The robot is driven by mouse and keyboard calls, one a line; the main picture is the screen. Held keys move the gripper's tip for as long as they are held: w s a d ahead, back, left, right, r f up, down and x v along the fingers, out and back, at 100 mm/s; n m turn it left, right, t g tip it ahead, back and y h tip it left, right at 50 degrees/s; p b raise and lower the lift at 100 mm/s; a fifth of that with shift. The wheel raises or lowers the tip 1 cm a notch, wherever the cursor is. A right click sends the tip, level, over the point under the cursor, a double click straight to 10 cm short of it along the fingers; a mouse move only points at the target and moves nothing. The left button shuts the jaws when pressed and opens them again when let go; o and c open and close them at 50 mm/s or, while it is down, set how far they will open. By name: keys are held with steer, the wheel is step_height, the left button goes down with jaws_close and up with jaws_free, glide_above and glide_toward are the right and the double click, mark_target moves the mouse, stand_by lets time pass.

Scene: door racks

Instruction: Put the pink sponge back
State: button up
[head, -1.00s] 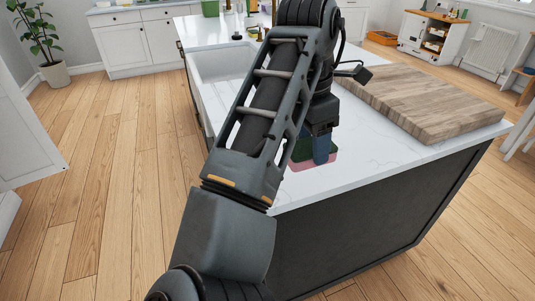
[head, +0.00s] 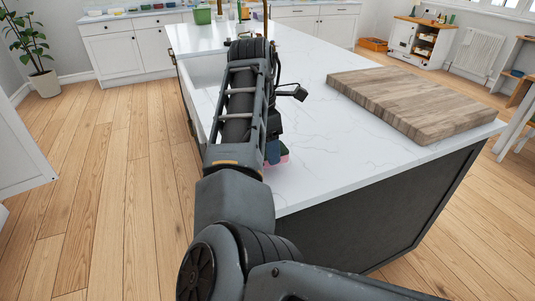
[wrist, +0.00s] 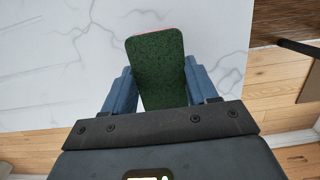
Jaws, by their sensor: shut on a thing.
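The pink sponge (head: 284,150) shows as a small pink edge beside my gripper in the head view, mostly hidden behind my arm. In the wrist view the sponge (wrist: 158,70) shows its dark green scouring face, with a thin pink rim at its far end. My gripper (wrist: 160,88) is shut on the sponge, with one blue finger on each side of it. In the head view my gripper (head: 272,151) is partly hidden by my arm and is over the near left part of the white marble counter (head: 320,165).
A thick wooden cutting board (head: 410,100) lies on the right of the counter. A sink (head: 205,75) is at the counter's left, partly behind my arm. A green container (head: 202,15) stands at the far end. The counter between my arm and the board is clear.

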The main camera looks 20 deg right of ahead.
steer(key=shift+f, duration=1.25)
steer(key=shift+f, duration=0.1)
steer(key=o, duration=0.9)
steer(key=shift+o, duration=0.2)
step_height(320, 180, up, 12)
steer(key=a, duration=0.2)
